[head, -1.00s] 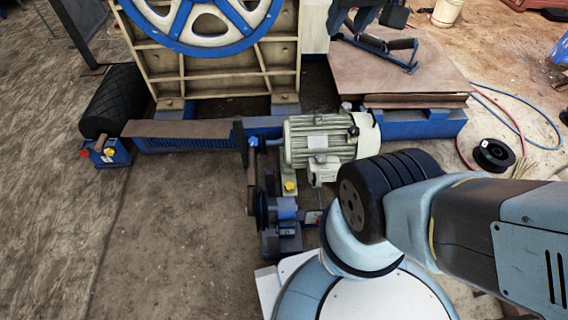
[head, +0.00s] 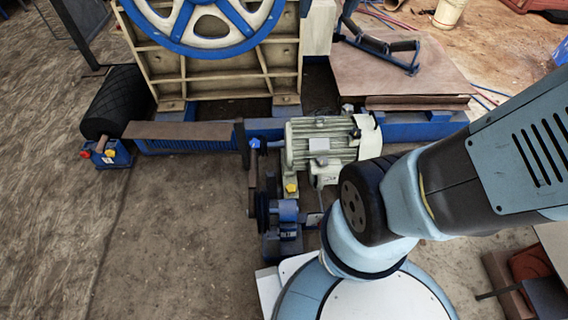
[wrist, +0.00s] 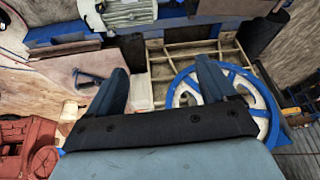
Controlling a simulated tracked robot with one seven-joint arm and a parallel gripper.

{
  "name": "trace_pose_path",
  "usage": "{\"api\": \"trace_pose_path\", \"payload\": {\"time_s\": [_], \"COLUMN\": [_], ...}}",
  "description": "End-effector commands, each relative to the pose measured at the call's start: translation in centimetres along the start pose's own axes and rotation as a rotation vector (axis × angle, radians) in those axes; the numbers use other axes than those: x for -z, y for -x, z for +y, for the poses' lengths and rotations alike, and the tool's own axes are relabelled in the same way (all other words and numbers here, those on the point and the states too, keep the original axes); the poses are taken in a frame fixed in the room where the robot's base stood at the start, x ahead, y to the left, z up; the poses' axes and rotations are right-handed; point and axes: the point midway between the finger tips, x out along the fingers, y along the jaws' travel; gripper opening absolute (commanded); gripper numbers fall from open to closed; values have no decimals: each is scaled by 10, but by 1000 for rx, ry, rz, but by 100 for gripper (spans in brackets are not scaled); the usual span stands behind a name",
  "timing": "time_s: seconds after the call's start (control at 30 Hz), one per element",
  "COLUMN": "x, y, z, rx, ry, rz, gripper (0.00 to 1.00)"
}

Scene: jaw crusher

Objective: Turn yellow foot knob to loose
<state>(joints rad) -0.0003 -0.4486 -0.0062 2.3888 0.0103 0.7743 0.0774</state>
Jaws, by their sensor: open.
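A small yellow knob (head: 291,188) sits at the foot of the grey-green motor (head: 320,142) in the head view, on its near left side. Its exact turned position is too small to tell. The motor also shows at the top of the wrist view (wrist: 126,12), where I cannot make out the knob. My gripper (wrist: 163,70) shows in the wrist view with its two fingers wide apart and nothing between them. It points toward the crusher and is apart from the knob. The head view does not show my gripper.
The crusher's blue flywheel (head: 200,50) stands behind the motor. A dark belt wheel and blue pump-like unit (head: 284,215) stand just in front of the knob. A blue box (head: 108,153) with red and yellow buttons lies left. Open floor (head: 170,240) lies at front left.

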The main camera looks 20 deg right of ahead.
Motion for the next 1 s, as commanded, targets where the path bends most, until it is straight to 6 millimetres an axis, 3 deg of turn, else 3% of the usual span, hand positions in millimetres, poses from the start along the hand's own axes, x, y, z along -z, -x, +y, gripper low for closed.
{"api": "trace_pose_path", "payload": {"time_s": [0.5, 1.0], "x": [80, 123], "y": [-108, -243], "z": [-9, -14], "rx": [-5, -18], "ry": [-102, -203], "rz": [-80, -149], "gripper": [84, 84]}}
